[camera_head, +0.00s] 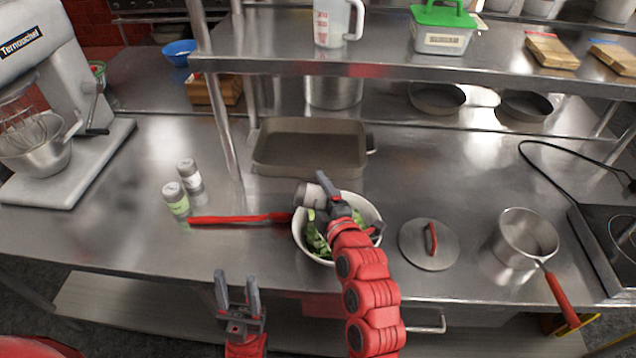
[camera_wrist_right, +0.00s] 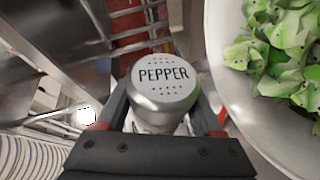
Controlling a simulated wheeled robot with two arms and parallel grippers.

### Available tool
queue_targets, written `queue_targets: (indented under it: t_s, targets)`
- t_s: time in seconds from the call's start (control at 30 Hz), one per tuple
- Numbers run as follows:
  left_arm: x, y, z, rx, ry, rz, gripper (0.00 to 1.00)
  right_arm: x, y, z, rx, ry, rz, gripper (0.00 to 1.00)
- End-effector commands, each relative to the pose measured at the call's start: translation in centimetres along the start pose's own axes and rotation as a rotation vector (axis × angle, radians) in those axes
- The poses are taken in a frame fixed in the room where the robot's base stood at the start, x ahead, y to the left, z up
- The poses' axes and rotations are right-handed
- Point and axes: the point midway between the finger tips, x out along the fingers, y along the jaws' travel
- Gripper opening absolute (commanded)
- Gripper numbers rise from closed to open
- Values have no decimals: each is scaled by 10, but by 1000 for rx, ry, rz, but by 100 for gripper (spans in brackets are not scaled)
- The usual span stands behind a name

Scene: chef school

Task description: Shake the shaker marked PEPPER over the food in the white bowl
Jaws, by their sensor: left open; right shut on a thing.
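The pepper shaker (camera_head: 309,195) is in my right gripper (camera_head: 328,187), which is shut on it. The shaker is tilted on its side over the left part of the white bowl (camera_head: 371,212). In the right wrist view its silver cap marked PEPPER (camera_wrist_right: 163,80) faces the camera between the fingers. The bowl holds green leafy food (camera_head: 318,240), which also shows in the right wrist view (camera_wrist_right: 280,50). My right arm hides part of the bowl. My left gripper (camera_head: 237,294) is open and empty in front of the counter's edge.
Two other shakers, a green-labelled one (camera_head: 176,199) and a white-labelled one (camera_head: 189,175), stand left. A red-handled utensil (camera_head: 238,219) lies left of the bowl. A baking pan (camera_head: 310,148) is behind; a lid (camera_head: 428,250) and saucepan (camera_head: 526,238) are right. A shelf (camera_head: 400,62) hangs above.

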Motion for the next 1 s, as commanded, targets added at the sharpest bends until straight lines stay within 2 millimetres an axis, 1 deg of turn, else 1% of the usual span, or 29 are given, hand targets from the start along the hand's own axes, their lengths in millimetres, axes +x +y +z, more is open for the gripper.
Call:
queue_targets:
  t_s: [0.1,0.37,0.43,0.53,0.63,0.87,0.93,1.0]
  targets:
    - [-1,0,0,0,0,0,50,0,-4,1,0,0,2,1]
    - [-1,0,0,0,0,0,50,0,-2,1,-2,0,4,1]
    - [1,0,0,0,0,0,50,0,4,-1,-3,1,5,1]
    - [4,0,-1,0,0,0,50,-3,20,-6,-6,1,10,1]
    - [4,0,-1,0,0,0,50,-4,26,-8,-4,1,8,1]
    - [4,0,-1,0,0,0,50,-4,25,-8,-2,0,4,1]
    - [-1,0,0,0,0,0,50,-3,21,-6,-3,0,4,1]
    - [-11,0,2,0,0,0,50,-2,11,-3,-4,0,4,1]
